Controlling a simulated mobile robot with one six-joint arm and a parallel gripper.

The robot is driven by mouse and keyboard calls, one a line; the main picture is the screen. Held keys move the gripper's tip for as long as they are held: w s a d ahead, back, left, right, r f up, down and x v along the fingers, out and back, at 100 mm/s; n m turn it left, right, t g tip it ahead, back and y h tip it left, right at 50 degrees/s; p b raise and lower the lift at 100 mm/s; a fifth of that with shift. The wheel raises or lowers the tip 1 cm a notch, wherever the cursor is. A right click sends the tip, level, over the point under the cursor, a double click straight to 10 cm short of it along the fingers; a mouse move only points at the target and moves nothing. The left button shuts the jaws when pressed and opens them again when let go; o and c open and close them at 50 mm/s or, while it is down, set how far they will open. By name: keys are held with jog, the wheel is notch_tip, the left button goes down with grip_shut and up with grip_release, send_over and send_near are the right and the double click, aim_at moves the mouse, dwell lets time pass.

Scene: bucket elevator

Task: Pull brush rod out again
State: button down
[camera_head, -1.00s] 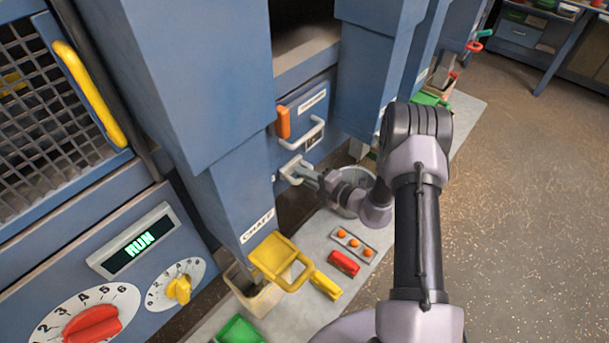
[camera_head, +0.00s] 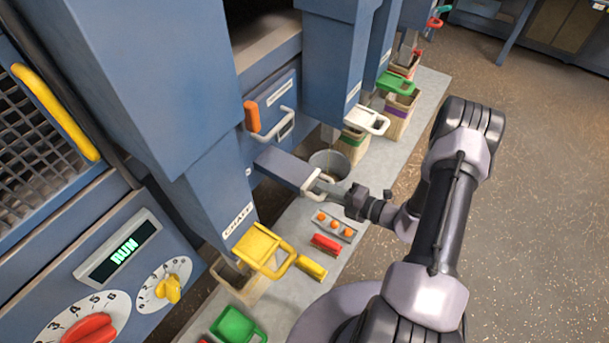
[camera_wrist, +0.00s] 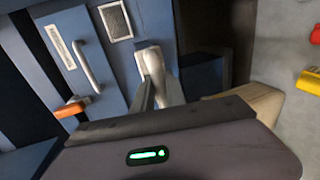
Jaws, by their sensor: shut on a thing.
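A blue flat bar (camera_head: 285,168) with a pale loop handle (camera_head: 312,186) sticks out of the blue machine below the orange-levered panel; I take it to be the brush rod. Its inner end is hidden in the machine. My gripper (camera_head: 323,185) is shut on the pale handle at the bar's outer end. In the wrist view the pale handle (camera_wrist: 151,60) sits at the fingers of my gripper (camera_wrist: 160,95).
A grey bucket (camera_head: 330,165) stands just behind the bar. A yellow scoop-like tray (camera_head: 259,248), a red block (camera_head: 326,243) and a strip with orange knobs (camera_head: 335,225) are nearby. Open floor (camera_head: 540,200) lies to the right.

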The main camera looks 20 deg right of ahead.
jog(key=shift+f+v, duration=0.2)
jog(key=shift+v, duration=0.7)
jog(key=shift+f+v, duration=0.15)
jog(key=shift+v, duration=0.75)
jog(key=shift+f+v, duration=0.2)
jog(key=shift+v, duration=0.7)
jog(key=shift+s, duration=0.1)
jog(key=c, duration=1.4)
grip_release()
jog(key=shift+s+d, duration=0.1)
jog(key=shift+d, duration=0.1)
jog(key=shift+o, duration=0.2)
jog(key=p+v, duration=0.4)
jog(key=v, duration=1.3)
jog(key=shift+s, duration=0.2)
jog(key=shift+r, duration=0.1)
